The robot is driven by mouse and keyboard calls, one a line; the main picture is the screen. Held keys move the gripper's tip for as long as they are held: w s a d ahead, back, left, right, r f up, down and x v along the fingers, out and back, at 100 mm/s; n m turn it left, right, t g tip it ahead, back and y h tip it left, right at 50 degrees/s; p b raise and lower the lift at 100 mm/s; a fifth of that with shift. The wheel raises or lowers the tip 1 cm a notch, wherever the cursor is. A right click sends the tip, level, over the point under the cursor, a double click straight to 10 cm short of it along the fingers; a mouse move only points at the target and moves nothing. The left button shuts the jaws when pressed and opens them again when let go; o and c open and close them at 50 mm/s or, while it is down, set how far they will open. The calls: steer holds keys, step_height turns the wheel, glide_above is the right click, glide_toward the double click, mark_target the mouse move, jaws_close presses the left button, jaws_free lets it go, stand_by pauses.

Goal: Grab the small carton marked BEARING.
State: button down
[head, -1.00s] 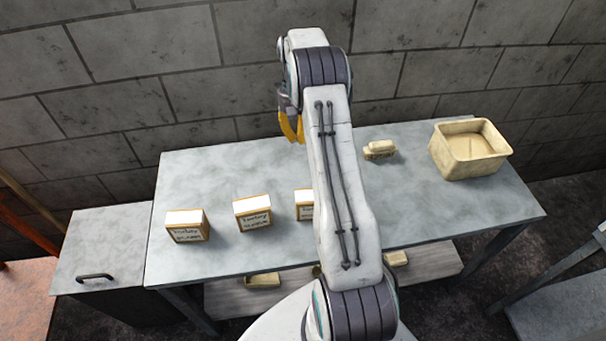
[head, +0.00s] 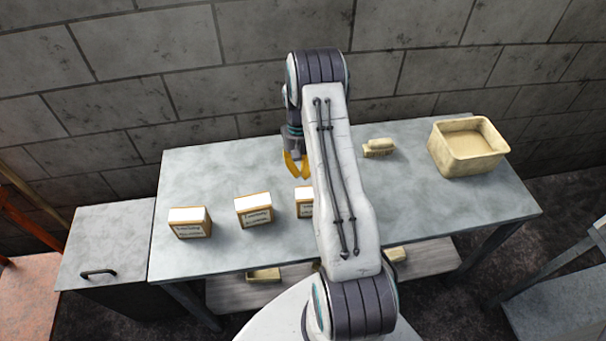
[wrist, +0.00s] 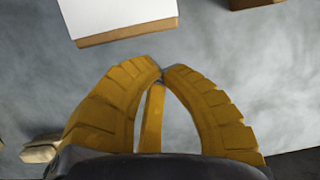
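Three small white-topped cartons with tan sides stand in a row on the grey table: a left carton (head: 190,223), a middle carton (head: 254,210) and a right carton (head: 304,202), partly hidden by my arm. Their dark front lettering is too blurred for me to tell which says BEARING. My gripper (head: 299,177) is above the table, behind the right carton. In the wrist view its yellow fingers (wrist: 162,73) meet at the tips with nothing between them. A white-topped carton (wrist: 125,18) lies just beyond the fingertips, apart from them.
A cream bin (head: 467,150) stands at the table's right end. A small tan block-like object (head: 379,148) lies right of my arm. A lower shelf (head: 235,292) holds small trays. A grey cabinet (head: 105,245) stands left of the table. A block wall is behind.

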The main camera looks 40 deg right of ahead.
steer(key=shift+s+a, duration=0.4)
steer(key=shift+s, duration=0.4)
steer(key=shift+s+f, duration=0.1)
